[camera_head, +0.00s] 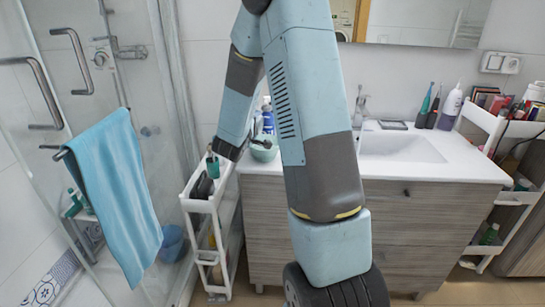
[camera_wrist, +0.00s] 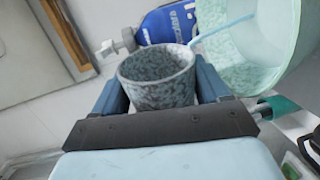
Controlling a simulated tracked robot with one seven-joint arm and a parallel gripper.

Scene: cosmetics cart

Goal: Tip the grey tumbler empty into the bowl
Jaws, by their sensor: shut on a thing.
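The grey speckled tumbler (camera_wrist: 158,92) is between the two fingers of my gripper (camera_wrist: 160,88) in the wrist view, gripped at its sides. Its open mouth faces up in that view and part of its inner wall shows; its bottom is hidden. The mint-green bowl (camera_wrist: 286,38) is just right of and behind the tumbler, close to its rim. A thin light-blue stick reaches out of the bowl toward the tumbler. In the head view the bowl (camera_head: 265,152) stands on the left end of the counter, and the tumbler cannot be made out there.
A blue bottle (camera_wrist: 168,24) is behind the tumbler. The white cart (camera_head: 200,203), holding dark items, stands left of the washbasin counter (camera_head: 440,166). A blue towel (camera_head: 118,195) hangs on the shower door at left. Bottles and a crowded shelf are at right.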

